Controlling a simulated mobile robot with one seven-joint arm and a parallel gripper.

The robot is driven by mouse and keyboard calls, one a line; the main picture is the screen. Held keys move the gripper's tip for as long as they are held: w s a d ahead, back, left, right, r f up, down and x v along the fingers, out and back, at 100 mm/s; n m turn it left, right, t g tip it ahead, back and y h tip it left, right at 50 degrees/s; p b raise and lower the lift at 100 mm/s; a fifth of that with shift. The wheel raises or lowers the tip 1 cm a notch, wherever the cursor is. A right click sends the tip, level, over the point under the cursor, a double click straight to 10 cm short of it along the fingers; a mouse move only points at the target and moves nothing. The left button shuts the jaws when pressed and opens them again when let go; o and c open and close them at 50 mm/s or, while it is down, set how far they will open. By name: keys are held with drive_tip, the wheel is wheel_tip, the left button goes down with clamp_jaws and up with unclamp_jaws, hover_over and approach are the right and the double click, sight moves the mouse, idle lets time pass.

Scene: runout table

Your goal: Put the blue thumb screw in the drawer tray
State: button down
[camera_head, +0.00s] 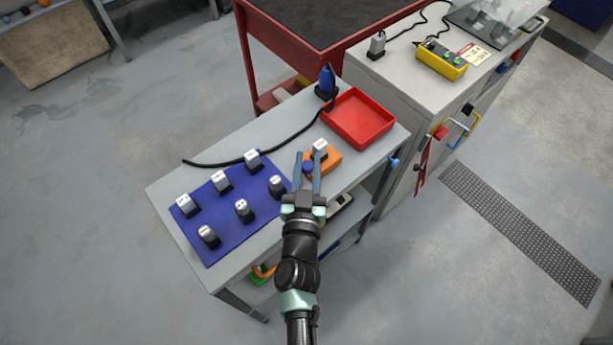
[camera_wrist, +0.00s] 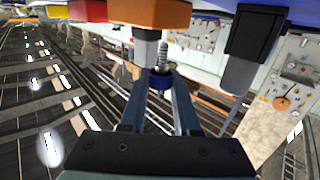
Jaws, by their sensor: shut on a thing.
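The blue thumb screw (camera_head: 308,168) is between the fingertips of my gripper (camera_head: 308,162), beside the orange block. In the wrist view, its blue head (camera_wrist: 160,82) is between the two fingers of my gripper (camera_wrist: 161,80), with its metal threaded shank pointing up in the picture. My gripper is shut on it. The orange block (camera_head: 327,166) holds a silver-topped part (camera_head: 320,146); the block also shows in the wrist view (camera_wrist: 150,12). A shallow red tray (camera_head: 358,118), seemingly the drawer tray, is empty on the bench behind the block.
A blue mat (camera_head: 228,228) with several black, silver-topped parts lies left of my gripper. A black cable (camera_head: 270,148) runs across the bench to a blue-and-black device (camera_head: 326,84) by the tray. A grey cabinet (camera_head: 400,85) with a yellow control box (camera_head: 441,62) stands to the right.

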sight(308, 175)
drive_tip(key=shift+f+b, duration=1.2)
drive_tip(key=shift+f, duration=0.65)
drive_tip(key=shift+f, duration=0.1)
drive_tip(key=c, duration=0.6)
unclamp_jaws()
drive_tip(key=shift+c, duration=0.2)
drive_tip(key=shift+r, duration=0.2)
drive_tip(key=s+a, duration=0.2)
drive_tip(key=s, duration=1)
drive_tip(key=shift+r, duration=0.15)
